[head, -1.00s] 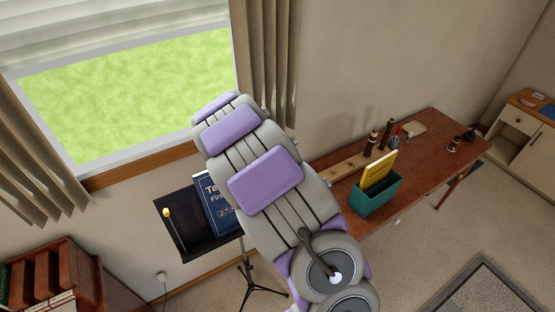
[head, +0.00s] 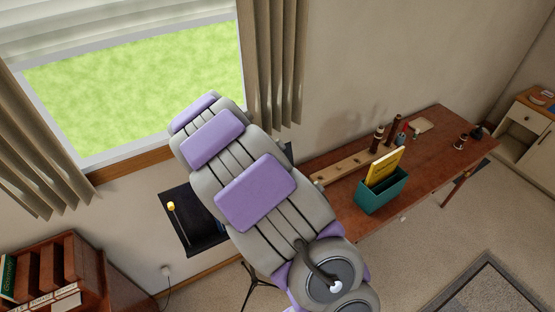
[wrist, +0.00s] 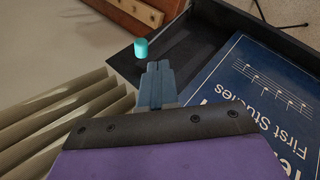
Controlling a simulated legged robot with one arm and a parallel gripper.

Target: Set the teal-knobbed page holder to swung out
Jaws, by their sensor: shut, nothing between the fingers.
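The teal knob (wrist: 141,48) of the page holder shows in the wrist view as a short cylinder. It stands just beyond and slightly left of my gripper's tips (wrist: 158,66); I cannot tell whether they touch. My gripper is shut and empty. The black music stand (wrist: 190,48) holds a blue First Studies book (wrist: 262,85), right of my gripper. The holder's arm is not clear there. In the head view, my arm hides the teal knob, my gripper and most of the book. The stand's left part (head: 203,232) shows.
A second page holder with a yellow knob (head: 171,206) is at the stand's left side. A curtain (head: 275,65) hangs beside the window. A wooden desk (head: 432,160) with a teal box (head: 380,194) stands right; a bookcase (head: 85,270) stands lower left.

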